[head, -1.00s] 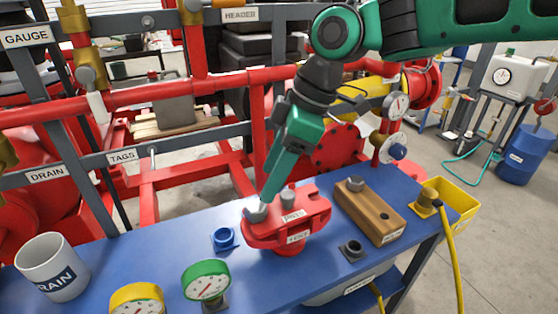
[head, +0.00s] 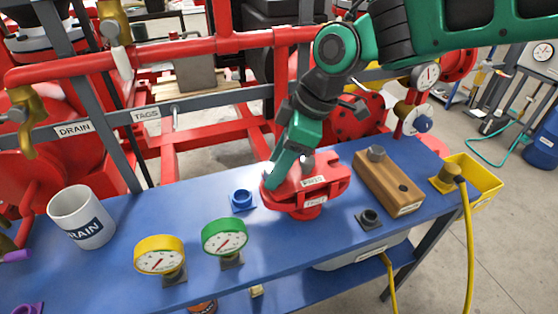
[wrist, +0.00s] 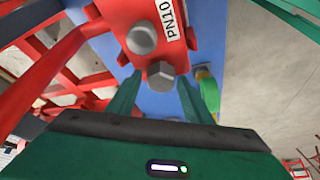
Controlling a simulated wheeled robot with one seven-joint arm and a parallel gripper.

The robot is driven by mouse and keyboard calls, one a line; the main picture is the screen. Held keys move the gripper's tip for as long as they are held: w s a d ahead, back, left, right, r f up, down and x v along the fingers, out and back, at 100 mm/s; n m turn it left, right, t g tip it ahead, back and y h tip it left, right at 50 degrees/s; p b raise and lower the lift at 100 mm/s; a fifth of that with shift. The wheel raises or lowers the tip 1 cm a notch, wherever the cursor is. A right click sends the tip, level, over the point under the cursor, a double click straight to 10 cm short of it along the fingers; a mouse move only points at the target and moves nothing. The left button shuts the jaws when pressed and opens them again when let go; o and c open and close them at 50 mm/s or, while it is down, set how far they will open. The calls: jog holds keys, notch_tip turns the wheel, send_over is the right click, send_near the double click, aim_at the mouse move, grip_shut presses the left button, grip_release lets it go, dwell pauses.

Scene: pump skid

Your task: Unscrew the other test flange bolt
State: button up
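The red test flange (head: 330,187) stands on the blue bench, with a PN10 label on top. The wrist view shows two grey hex bolts on it: a nearer bolt (wrist: 160,75) and a farther bolt (wrist: 141,38). The farther one also shows in the head view (head: 308,161). My gripper (head: 272,182) reaches down at the flange's left end and hides the nearer bolt there. In the wrist view my gripper (wrist: 160,82) has its fingers apart, one on each side of the nearer bolt. I cannot tell whether they touch it.
A wooden block (head: 390,182) with a grey bolt (head: 376,153) stands right of the flange. A blue fitting (head: 242,200), a green gauge (head: 224,238), a yellow gauge (head: 160,256), a mug (head: 82,217) and a dark fitting (head: 370,219) are nearby. A yellow bin (head: 480,178) sits at the right edge.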

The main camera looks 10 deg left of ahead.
jog(key=c, duration=0.8)
jog(key=shift+o, duration=1.1)
jog(key=shift+c, duration=0.8)
jog(key=n+g, duration=0.1)
jog(key=n, duration=0.1)
jog(key=shift+w+n, duration=0.15)
jog(key=shift+n, duration=0.15)
jog(key=n+g, duration=0.1)
jog(key=n, duration=0.1)
jog(key=n+h, duration=0.1)
jog(key=n, duration=0.2)
jog(key=shift+g, duration=0.4)
jog(key=n+g+h, duration=0.1)
jog(key=n, duration=0.2)
jog(key=shift+n+h, duration=0.3)
jog(key=shift+n, duration=0.1)
jog(key=n+h, duration=0.1)
jog(key=n, duration=0.2)
jog(key=shift+d+n, duration=0.1)
jog(key=shift+n, duration=0.2)
jog(key=o, duration=1.2)
jog(key=shift+c, duration=0.2)
